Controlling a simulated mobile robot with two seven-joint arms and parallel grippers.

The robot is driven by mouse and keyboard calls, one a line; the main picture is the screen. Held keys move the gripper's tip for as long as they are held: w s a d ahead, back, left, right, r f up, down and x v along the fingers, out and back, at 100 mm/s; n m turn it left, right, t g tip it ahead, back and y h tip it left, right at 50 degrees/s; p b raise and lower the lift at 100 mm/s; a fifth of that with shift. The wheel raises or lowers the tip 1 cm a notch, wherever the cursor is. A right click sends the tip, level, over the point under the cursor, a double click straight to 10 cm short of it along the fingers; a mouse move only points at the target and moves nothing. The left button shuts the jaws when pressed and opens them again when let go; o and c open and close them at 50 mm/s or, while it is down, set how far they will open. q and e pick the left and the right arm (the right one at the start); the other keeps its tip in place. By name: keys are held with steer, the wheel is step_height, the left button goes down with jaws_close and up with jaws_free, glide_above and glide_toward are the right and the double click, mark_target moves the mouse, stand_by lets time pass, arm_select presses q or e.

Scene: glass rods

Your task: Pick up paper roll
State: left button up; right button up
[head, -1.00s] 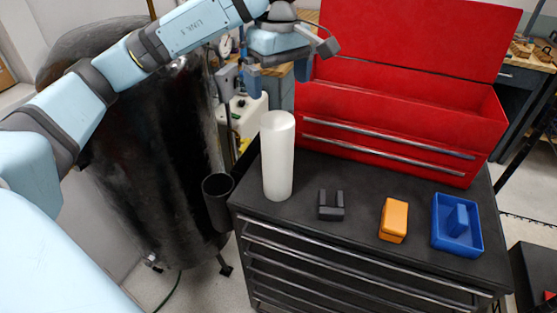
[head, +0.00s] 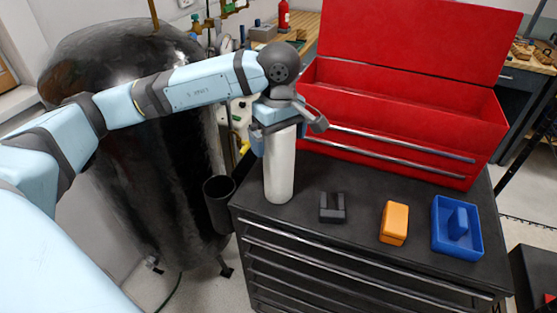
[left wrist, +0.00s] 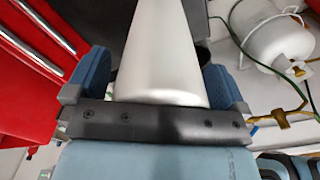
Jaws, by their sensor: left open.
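The white paper roll (head: 280,172) stands upright on the left part of the black cabinet top. My left gripper (head: 278,132) is over the roll's upper end, coming from above, and hides its top in the head view. In the left wrist view the roll (left wrist: 160,55) lies between the two blue fingers of my left gripper (left wrist: 158,85), with a small gap on at least the right side. The left gripper is open. My right gripper is not in view.
A red toolbox (head: 400,120) with its lid up stands behind the roll. A dark grey holder (head: 332,208), an orange block (head: 394,222) and a blue tray (head: 457,245) lie to the right. A black cylinder cup (head: 218,202) is left of the cabinet, before a large black tank (head: 130,150).

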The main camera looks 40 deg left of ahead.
arm_select(q)
steer(key=c, duration=1.4)
